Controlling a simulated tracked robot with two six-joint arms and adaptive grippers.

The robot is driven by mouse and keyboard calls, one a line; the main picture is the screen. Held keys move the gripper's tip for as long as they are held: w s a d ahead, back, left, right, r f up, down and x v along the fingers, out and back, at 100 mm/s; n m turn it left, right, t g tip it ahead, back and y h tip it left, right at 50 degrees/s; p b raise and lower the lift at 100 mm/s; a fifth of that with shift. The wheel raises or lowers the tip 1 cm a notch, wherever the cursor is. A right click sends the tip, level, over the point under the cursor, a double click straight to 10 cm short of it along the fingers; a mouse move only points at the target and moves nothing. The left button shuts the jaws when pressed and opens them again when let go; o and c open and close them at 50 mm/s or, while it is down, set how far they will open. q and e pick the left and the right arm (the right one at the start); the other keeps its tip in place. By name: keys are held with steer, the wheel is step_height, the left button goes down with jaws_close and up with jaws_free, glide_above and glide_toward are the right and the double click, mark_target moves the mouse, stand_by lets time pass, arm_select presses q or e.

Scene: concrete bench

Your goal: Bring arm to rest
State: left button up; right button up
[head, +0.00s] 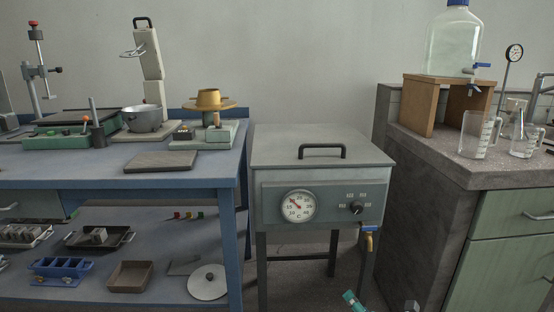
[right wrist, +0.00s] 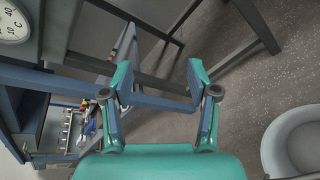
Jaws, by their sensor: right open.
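My right gripper (right wrist: 160,82) is open and empty in the right wrist view, its two teal fingers spread apart with nothing between them. In the head view only a teal part of it (head: 353,301) shows at the bottom edge, low in front of the grey water bath (head: 322,146). The rest of that arm is out of the picture. My left gripper is in neither view.
The water bath's dial (head: 296,206) and tap (head: 369,240) face me. A blue bench (head: 120,179) with equipment stands at left. A stone-topped cabinet (head: 440,160) with beakers (head: 478,135) stands at right. A round grey bin (right wrist: 292,140) is near my right gripper's side.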

steer(key=s+a+f+m+g+y, duration=0.1)
steer(key=s+a+f+m+g, duration=0.3)
steer(key=s+f, duration=0.5)
steer(key=s+a+f+m+g, duration=0.2)
steer(key=s+f+m+g, duration=0.35)
steer(key=f, duration=0.55)
steer(key=s+a+f+m+g+y, duration=0.1)
steer(key=s+f+m+g, duration=0.1)
steer(key=s+m, duration=0.65)
steer(key=s+a+f+m+g, duration=0.2)
steer(key=s+f+m, duration=0.1)
steer(key=s+m, duration=0.6)
step_height(320, 180, up, 39)
steer(key=m+p, duration=0.2)
steer(key=p, duration=3.7)
steer(key=shift+w+d+f, duration=0.2)
steer(key=shift+w+d, duration=0.05)
steer(key=shift+w, duration=0.15)
steer(key=shift+f, duration=0.1)
steer(key=c, duration=0.3)
steer(key=shift+w, duration=0.1)
steer(key=shift+c, duration=0.3)
steer(key=shift+a, duration=0.15)
